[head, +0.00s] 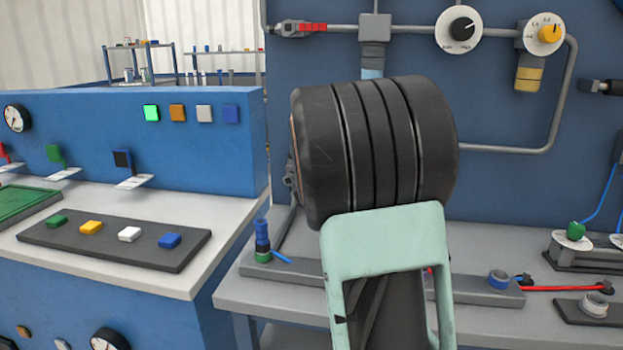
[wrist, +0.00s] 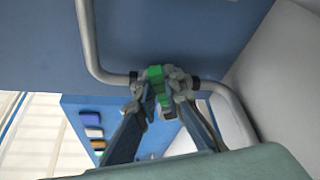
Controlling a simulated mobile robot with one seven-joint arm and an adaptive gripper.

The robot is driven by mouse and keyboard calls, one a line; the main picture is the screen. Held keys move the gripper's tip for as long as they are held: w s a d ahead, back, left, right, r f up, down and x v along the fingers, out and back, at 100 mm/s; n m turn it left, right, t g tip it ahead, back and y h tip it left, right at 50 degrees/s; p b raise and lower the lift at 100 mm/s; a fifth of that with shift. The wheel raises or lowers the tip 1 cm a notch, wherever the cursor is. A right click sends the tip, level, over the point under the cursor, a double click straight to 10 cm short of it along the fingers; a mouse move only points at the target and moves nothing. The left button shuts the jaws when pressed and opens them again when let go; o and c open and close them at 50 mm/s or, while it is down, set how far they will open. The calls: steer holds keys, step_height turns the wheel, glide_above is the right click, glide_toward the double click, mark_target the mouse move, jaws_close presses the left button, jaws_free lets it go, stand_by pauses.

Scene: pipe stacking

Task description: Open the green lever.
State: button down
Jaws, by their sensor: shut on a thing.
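The green lever (wrist: 155,73) sits on a grey pipe (wrist: 116,79) against the blue panel in the wrist view. My gripper (wrist: 160,96) is shut on the green lever, with one finger on each side of it. The fingertips cover part of the lever, so its exact angle is hard to tell. In the head view, my dark arm link and pale green wrist cover the middle of the picture and hide the lever and the fingers.
A blue console (head: 60,125) with coloured buttons stands at the left. A grey bench (head: 470,235) runs below the blue wall panel (head: 500,190). On the wall are a black dial (head: 461,29), a yellow dial (head: 547,33) and grey pipes close to my arm.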

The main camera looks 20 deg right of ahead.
steer(key=shift+w+a+r+n+g+p, duration=0.15)
steer(key=shift+r+n+g+p, duration=0.1)
steer(key=shift+r+n, duration=0.15)
steer(key=shift+w+a+r+n+g+p, duration=0.15)
steer(key=shift+r+n+p, duration=0.1)
steer(key=shift+r+n, duration=0.15)
steer(key=n+p, duration=0.1)
steer(key=a+r+n+g+h+p, duration=0.1)
steer(key=p, duration=0.1)
steer(key=shift+w, duration=0.2)
steer(key=n+p, duration=0.1)
steer(key=p, duration=0.2)
steer(key=a+r+n+g+h+p, duration=0.1)
steer(key=p, duration=0.2)
steer(key=shift+w, duration=0.4)
steer(key=shift+w+a+r+n+g+h+p, duration=0.1)
steer(key=shift+w+a+n+g+h+p, duration=0.15)
steer(key=shift+n+p, duration=0.3)
steer(key=shift+w+a+n+g+h+p, duration=0.1)
steer(key=shift+n+g+h+p, duration=0.25)
steer(key=shift+p, duration=0.3)
steer(key=shift+w+a+n+h+p, duration=0.2)
steer(key=shift+a+n+h+p, duration=0.15)
steer(key=shift+n+p, duration=0.45)
steer(key=shift+a+f+g, duration=0.1)
steer(key=shift+f+g, duration=0.1)
steer(key=shift+g, duration=0.1)
steer(key=c, duration=2)
jaws_free()
steer(key=shift+w+f, duration=0.1)
